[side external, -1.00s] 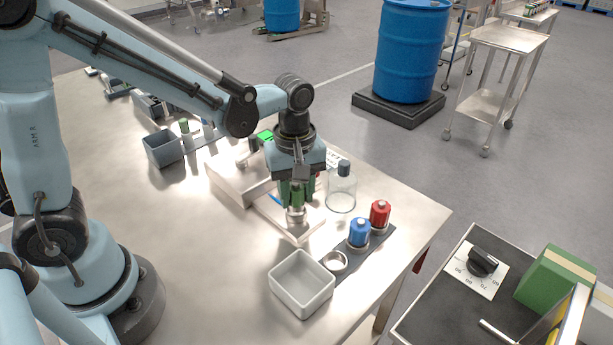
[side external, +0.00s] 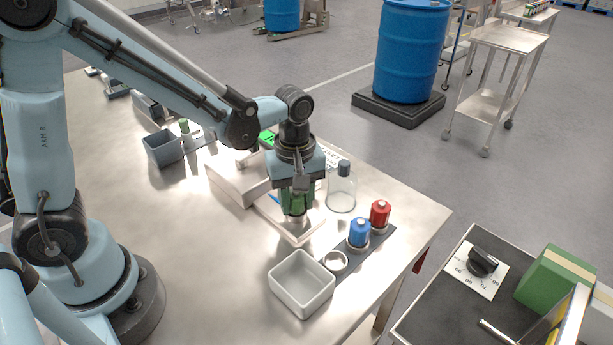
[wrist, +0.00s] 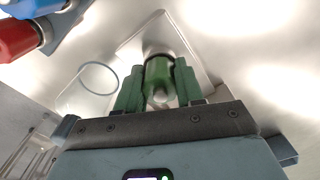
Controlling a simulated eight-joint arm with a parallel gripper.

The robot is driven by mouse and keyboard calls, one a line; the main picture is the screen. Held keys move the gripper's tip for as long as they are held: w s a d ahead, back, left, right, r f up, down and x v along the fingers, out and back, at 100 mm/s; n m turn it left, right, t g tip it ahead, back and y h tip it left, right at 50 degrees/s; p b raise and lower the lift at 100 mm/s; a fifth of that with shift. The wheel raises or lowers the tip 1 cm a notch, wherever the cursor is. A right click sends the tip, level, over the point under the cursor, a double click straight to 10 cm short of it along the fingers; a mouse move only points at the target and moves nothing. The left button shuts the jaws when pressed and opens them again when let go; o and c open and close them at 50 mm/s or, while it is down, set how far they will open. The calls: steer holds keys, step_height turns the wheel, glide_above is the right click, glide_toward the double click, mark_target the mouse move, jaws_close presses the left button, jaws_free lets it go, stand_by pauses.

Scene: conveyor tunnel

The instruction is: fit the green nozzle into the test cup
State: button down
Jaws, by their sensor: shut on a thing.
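My gripper (side external: 296,205) has green fingers and is shut on the green nozzle (wrist: 158,75). The nozzle is upright between the fingers in the wrist view; in the side view the fingers largely cover it. The test cup (side external: 296,218) is a small metallic cup directly below the fingers, on a pale plate (side external: 299,237). Only a sliver of the cup shows. The nozzle's lower end is at the cup's mouth, and I cannot tell how deep it sits in it.
A blue nozzle (side external: 359,233) and a red nozzle (side external: 380,213) stand in a dark rack beside an empty ring socket (side external: 335,262). A white bin (side external: 302,284) is in front. The table's left front is clear.

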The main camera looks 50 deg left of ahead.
steer(key=c, duration=0.6)
jaws_free()
step_height(320, 180, up, 12)
steer(key=shift+r, duration=0.1)
stand_by(0.7)
